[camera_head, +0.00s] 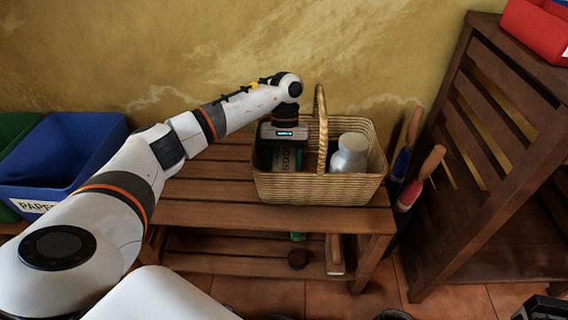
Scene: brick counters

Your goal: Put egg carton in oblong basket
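The oblong wicker basket (325,190) stands on the slatted wooden bench, its tall handle arching over the middle. The egg carton (284,162), a dark grey block with part of the lettering "GGS" showing, is inside the left part of the basket. Its lower part is hidden by the basket's front wall. My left gripper (283,152) points down into the basket at the carton, with dark fingers at its sides. Whether they press on it cannot be told. A black boxy shape at the bottom right corner (543,309) seems to be part of my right gripper; its fingers do not show clearly.
A silvery-white bottle (349,154) stands in the basket's right part. Garden tools with red (409,196) and blue (401,164) parts lean right of the bench. A wooden shelf (490,150) stands at right, a blue paper bin (65,160) at left. The bench's left slats are clear.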

